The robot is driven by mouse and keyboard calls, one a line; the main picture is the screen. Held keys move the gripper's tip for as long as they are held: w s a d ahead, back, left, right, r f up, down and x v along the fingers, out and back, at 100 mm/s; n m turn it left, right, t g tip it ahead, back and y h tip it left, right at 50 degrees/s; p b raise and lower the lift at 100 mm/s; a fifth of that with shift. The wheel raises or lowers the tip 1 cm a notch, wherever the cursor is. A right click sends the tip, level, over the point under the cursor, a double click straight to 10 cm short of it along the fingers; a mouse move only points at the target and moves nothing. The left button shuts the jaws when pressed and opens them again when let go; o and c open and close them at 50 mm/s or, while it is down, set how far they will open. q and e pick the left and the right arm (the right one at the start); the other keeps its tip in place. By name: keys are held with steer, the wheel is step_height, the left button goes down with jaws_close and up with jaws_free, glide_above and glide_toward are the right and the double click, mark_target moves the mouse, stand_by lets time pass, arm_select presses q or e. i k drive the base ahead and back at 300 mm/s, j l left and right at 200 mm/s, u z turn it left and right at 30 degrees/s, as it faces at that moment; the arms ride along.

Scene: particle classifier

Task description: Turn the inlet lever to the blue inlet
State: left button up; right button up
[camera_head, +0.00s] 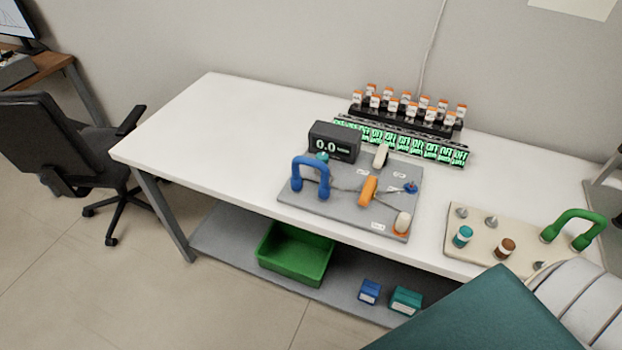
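A grey panel (335,208) lies on the white table. An orange lever-like piece (368,190) stands on it right of centre, tilted upright; I take it for the inlet lever. A small blue fitting with a red tip (410,188) is at the panel's right edge, possibly the blue inlet. A white knob on an orange base (402,224) is at the near right corner. A blue arched handle (311,176) stands at the left. The small labels are unreadable. Neither gripper is in view, and nothing visible touches the panel.
A black display (334,142) reading 0.0 stands at the panel's back. Behind are green-lit modules (400,140) and orange-capped bottles (410,105). A beige board (480,232) with a green handle (572,226) is right. The table's left side (220,130) is clear.

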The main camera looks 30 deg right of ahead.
mark_target(367, 193)
steer(key=l+z, duration=0.1)
steer(key=z, duration=0.65)
steer(key=l+z, duration=0.1)
steer(key=z, duration=0.3)
steer(key=j, duration=0.75)
steer(key=i, duration=0.05)
